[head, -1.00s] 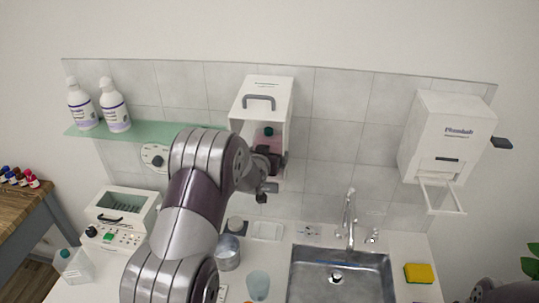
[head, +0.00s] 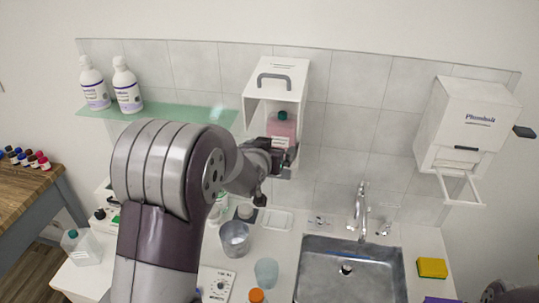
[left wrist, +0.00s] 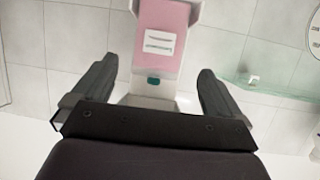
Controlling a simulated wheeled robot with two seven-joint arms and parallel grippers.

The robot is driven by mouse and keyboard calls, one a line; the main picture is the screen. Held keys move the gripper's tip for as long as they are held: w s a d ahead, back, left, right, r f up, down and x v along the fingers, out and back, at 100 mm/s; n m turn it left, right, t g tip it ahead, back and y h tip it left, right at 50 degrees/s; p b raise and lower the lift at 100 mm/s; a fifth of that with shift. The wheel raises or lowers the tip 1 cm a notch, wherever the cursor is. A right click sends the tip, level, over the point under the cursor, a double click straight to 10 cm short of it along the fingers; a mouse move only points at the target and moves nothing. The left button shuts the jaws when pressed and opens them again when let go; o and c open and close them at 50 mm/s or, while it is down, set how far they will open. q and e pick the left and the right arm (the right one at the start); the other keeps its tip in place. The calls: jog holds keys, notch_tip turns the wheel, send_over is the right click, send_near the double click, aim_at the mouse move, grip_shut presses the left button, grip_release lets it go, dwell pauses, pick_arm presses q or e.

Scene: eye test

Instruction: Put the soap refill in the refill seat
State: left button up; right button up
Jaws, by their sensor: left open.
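The soap refill (head: 283,127) is a pink block with a dark green cap, standing upright inside the open white dispenser housing (head: 252,107). In the left wrist view the refill (left wrist: 166,38) shows a white label, with its cap pointing toward my gripper. My left gripper (left wrist: 150,95) is open and empty, its fingers apart on either side and clear of the refill. In the head view the left gripper (head: 277,158) is in front of the housing's lower part. It hides the refill's base and the refill seat, so I cannot tell how the refill sits there.
A second white dispenser (head: 462,130) hangs at right. Two white bottles (head: 127,90) stand on a glass shelf (head: 160,112) at left. Below are a sink (head: 350,275), a metal cup (head: 235,238), a clear cup (head: 266,272) and a yellow sponge (head: 432,267).

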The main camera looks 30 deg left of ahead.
pick_arm(q)
jog(key=s+d+f+g, duration=0.3)
jog(key=s+g, duration=0.1)
jog(key=s, duration=0.4)
jog(key=s+d+f+m+g+h, duration=0.1)
jog(key=s+d+f+g, duration=0.3)
jog(key=s, duration=0.4)
jog(key=s+d+f+m+g+h, duration=0.1)
jog(key=s+d+f+g, duration=0.2)
jog(key=s, duration=0.5)
jog(key=shift+d+f+g, duration=0.35)
jog(key=shift+f+g, duration=0.25)
jog(key=shift+f, duration=0.15)
jog(key=shift+c, duration=0.3)
